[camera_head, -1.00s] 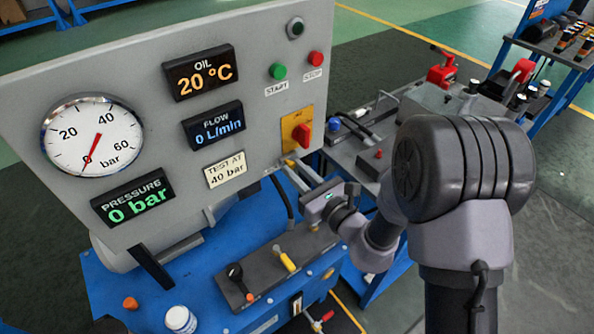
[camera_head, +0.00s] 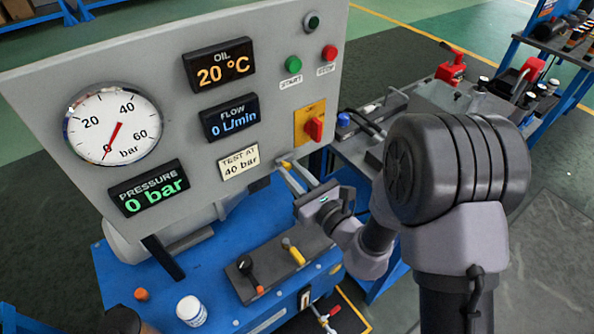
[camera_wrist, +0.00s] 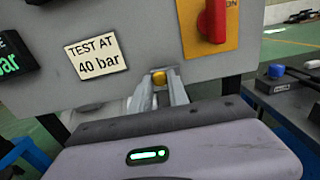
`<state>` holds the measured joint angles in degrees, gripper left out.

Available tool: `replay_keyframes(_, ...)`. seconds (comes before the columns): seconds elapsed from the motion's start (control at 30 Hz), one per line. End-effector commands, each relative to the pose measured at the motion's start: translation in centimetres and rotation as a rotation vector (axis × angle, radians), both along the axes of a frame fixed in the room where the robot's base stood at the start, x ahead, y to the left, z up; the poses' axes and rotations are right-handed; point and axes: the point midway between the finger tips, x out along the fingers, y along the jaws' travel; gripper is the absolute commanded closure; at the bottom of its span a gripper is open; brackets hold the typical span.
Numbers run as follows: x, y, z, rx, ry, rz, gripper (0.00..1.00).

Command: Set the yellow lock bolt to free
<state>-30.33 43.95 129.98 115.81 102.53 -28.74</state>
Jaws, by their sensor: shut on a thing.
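The yellow lock bolt appears to be the small yellow knob (camera_wrist: 159,77) just below the grey panel's lower edge in the wrist view. It also shows in the head view (camera_head: 286,164), near the panel's lower right. My gripper (camera_wrist: 160,82) has its two long pale fingers shut on the knob, one on each side. In the head view my gripper (camera_head: 288,169) reaches in from the right, under the panel. The rest of the bolt is hidden behind the fingers and panel, so its setting cannot be read.
A red rotary switch (camera_head: 315,129) on a yellow plate sits just above the fingers. A white jar (camera_head: 191,310) stands on the blue bench (camera_head: 225,290). The pressure gauge (camera_head: 112,127) reads zero.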

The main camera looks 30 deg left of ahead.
Motion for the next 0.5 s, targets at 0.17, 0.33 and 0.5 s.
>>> replay_keyframes(0.17, -0.27, 0.13, -0.10, -0.004, 0.002, 0.008, 0.70)
replay_keyframes(0.33, -0.20, 0.09, -0.09, -0.003, 0.001, 0.006, 0.57)
replay_keyframes(0.5, -0.16, 0.05, -0.08, -0.003, 0.001, 0.004, 0.57)
